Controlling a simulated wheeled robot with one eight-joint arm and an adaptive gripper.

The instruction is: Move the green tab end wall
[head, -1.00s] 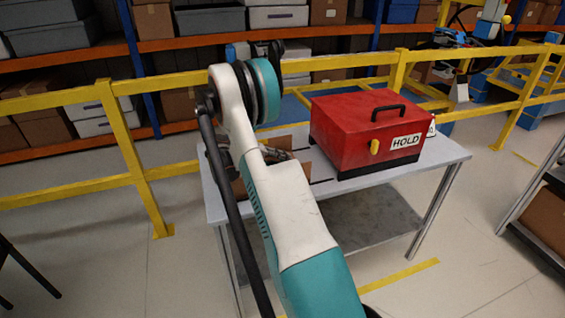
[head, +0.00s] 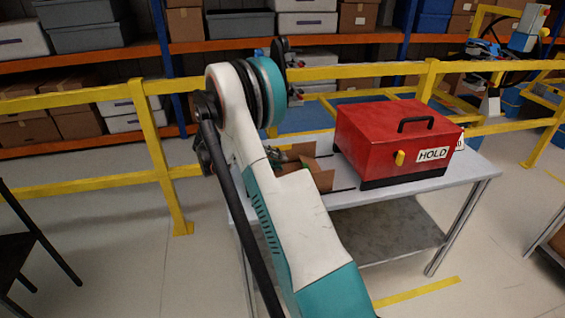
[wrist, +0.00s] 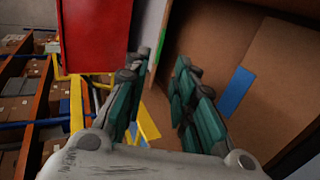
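An open brown cardboard carton (wrist: 225,45) fills the right of the wrist view. A narrow green tab (wrist: 162,38) lies along its edge, just beyond my fingertips. A blue tab (wrist: 234,91) is on a brown panel to the right, and a yellow tab (wrist: 148,121) shows lower down between my fingers. My gripper (wrist: 161,68) is open, with a gap between its teal fingers; I cannot tell whether a carton wall stands in the gap. In the head view the carton (head: 318,173) is at the table's left end, partly hidden by my arm.
A red case (head: 385,140) with a black handle and a HOLD label stands on the grey table (head: 470,172), right of the carton. Its red side (wrist: 95,35) is close to my left finger. Yellow railing (head: 160,150) and shelves with boxes stand behind.

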